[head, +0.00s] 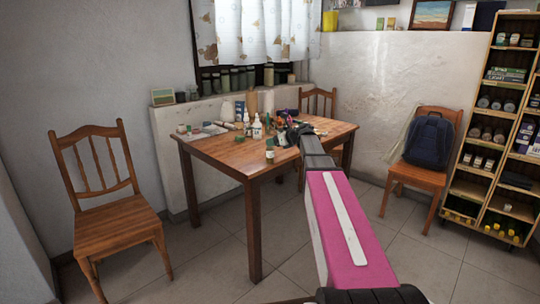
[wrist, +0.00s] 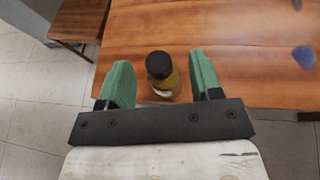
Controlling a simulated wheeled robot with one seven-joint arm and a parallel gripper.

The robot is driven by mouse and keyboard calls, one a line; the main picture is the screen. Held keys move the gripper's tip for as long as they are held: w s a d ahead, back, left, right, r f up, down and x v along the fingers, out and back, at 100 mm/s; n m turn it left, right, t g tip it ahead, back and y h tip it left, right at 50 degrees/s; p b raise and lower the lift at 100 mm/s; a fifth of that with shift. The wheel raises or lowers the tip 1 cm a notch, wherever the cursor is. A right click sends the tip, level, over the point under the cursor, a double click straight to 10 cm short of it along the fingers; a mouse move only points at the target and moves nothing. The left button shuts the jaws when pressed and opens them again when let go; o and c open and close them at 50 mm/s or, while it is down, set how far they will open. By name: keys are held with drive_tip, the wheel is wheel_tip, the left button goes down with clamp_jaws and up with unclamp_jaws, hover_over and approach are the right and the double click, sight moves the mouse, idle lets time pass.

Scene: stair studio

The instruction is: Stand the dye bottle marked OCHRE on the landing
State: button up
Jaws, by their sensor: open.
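A small bottle with a black cap and yellow-brown contents (wrist: 163,78) stands near the edge of the wooden table (wrist: 135,40). No OCHRE marking can be read on it. My gripper (wrist: 160,62) is open, with one green finger on each side of the bottle and a visible gap on both sides. In the head view a small capped bottle (head: 270,155) stands by the front edge of the table (head: 215,152), close to the end of my arm. It appears to be the same bottle. I cannot make out a landing in either view.
Several small bottles, including a white one (head: 257,130), and other clutter crowd the table's back. A wooden chair (head: 105,205) stands at left. Another chair (head: 420,175) holds a dark backpack (head: 428,140). A stocked shelf (head: 490,130) stands at right. Floor in front is clear.

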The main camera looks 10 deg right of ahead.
drive_tip(key=x, duration=0.4)
drive_tip(key=shift+w+a+f, duration=0.1)
drive_tip(key=shift+a+f, duration=0.15)
drive_tip(key=shift+f, duration=0.05)
drive_tip(key=shift+c, duration=0.3)
clamp_jaws()
